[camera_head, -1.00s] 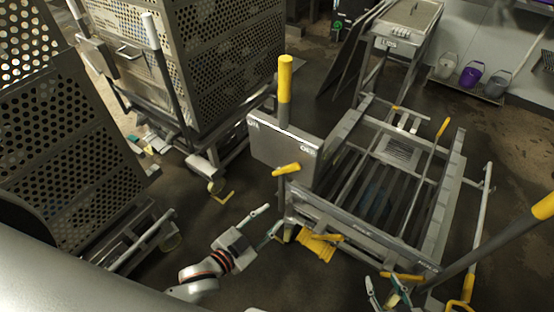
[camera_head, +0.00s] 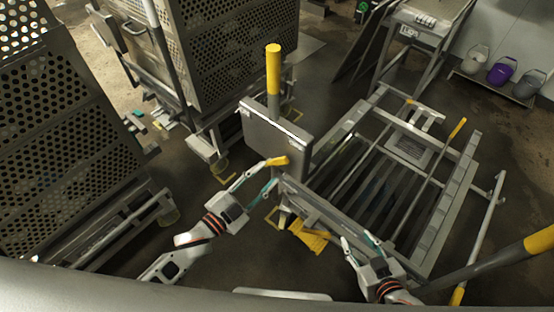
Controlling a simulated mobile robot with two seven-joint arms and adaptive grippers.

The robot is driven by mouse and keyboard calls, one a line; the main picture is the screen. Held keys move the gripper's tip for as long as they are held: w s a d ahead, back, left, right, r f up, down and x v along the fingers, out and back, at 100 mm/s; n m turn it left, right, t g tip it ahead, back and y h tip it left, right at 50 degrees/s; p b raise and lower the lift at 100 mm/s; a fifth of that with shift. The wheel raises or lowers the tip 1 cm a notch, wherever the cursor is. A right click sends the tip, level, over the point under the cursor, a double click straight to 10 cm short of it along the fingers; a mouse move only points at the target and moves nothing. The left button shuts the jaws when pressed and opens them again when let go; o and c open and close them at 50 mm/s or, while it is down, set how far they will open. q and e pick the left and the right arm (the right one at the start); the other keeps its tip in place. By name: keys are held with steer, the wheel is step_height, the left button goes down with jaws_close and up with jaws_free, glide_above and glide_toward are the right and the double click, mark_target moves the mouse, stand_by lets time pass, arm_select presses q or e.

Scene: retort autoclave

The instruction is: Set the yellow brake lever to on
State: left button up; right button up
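A small yellow lever handle (camera_head: 277,160) sticks out on the front side of a grey metal box (camera_head: 268,130) on the cart frame. In the camera_head view, an on/off label pair runs along the box's top edge, with the handle below the off end. My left gripper (camera_head: 269,173) has its fingers apart, with the tips right at the handle's left end; whether they touch it cannot be told. My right gripper (camera_head: 357,236) is open and empty, low in front of the cart's near rail.
A tall yellow-topped post (camera_head: 273,70) rises behind the box. The slatted cart (camera_head: 380,190) fills the right. Yellow pedal-like part (camera_head: 309,237) sits low at its front. Perforated cages stand left (camera_head: 60,140) and at the back (camera_head: 235,60). A thick yellow-ended bar (camera_head: 490,265) crosses the lower right.

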mark_target(279, 163)
arm_select(q)
steer(key=x, duration=0.7)
steer(key=shift+s, duration=0.1)
steer(key=shift+c, duration=0.3)
